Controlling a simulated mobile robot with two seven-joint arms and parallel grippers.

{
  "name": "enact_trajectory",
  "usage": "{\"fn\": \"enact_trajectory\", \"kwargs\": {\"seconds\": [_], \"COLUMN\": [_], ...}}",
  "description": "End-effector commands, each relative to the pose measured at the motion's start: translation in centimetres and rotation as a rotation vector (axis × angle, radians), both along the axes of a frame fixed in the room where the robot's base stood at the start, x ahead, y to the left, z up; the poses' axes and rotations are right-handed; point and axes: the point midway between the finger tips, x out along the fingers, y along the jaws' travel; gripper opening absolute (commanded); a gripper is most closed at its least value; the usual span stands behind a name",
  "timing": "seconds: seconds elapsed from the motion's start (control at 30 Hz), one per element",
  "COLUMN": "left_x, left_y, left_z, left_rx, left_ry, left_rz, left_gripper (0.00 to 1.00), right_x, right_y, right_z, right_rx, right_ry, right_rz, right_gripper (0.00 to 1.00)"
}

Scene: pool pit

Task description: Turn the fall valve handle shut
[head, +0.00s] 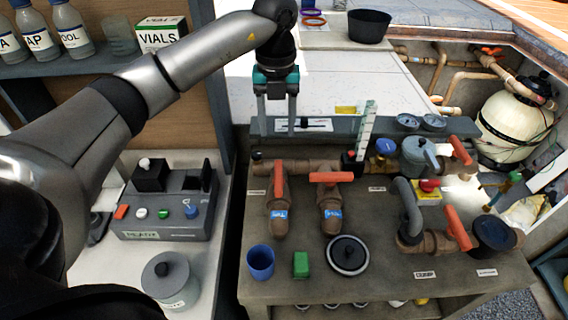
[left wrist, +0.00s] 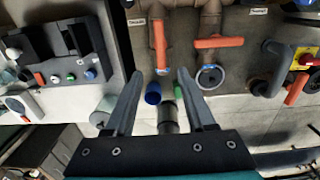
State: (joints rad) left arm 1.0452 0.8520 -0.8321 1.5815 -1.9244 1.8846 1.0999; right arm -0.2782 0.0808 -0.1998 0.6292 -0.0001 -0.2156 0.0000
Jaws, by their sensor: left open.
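Two brown valves with orange handles stand side by side on the grey bench. The left handle (head: 279,184) lies along its pipe, and the other handle (head: 331,177) lies across its pipe. Both valves carry blue tags too small to read surely, so I cannot tell which is the fall valve. My left gripper (head: 277,124) is open and empty, held above the bench's back edge behind the left handle. In the left wrist view that handle (left wrist: 159,46) shows beyond and between the open fingertips (left wrist: 160,76), not touching them. My right gripper is out of view.
A blue cup (head: 260,262), a green block (head: 300,264) and a round black lid (head: 348,254) sit on the bench front. More orange handles (head: 457,228) (head: 460,150) stand to the right. A control box (head: 165,210) is at left.

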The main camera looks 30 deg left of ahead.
Motion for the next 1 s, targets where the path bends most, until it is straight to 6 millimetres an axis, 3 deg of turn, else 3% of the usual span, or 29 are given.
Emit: {"fn": "enact_trajectory", "kwargs": {"seconds": [0.03,0.1,0.2,0.33,0.6,0.8,1.0], "left_x": [-0.1,-0.1,-0.2,-0.2,-0.1,0.0,0.0], "left_y": [0.0,0.0,-0.1,-0.1,-0.1,-0.2,-0.1], "left_z": [-0.8,-2.1,-4.2,-7.1,-12.2,-14.0,-14.3], "left_rx": [-0.001,0.000,-0.001,-0.002,-0.003,-0.003,-0.003], "left_ry": [0.005,0.006,0.006,0.006,0.003,0.001,-0.001], "left_rz": [-0.001,-0.002,-0.002,-0.004,-0.003,-0.005,-0.005], "left_gripper": [0.55,0.55,0.55,0.55,0.55,0.55,0.55], "right_x": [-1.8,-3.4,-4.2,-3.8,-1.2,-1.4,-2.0], "right_y": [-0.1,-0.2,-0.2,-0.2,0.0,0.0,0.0], "right_z": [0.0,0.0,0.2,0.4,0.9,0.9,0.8], "right_rx": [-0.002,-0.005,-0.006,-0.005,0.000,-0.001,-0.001], "right_ry": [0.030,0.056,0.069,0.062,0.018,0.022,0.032], "right_rz": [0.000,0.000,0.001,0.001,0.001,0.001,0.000], "right_gripper": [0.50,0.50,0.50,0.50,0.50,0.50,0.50]}}
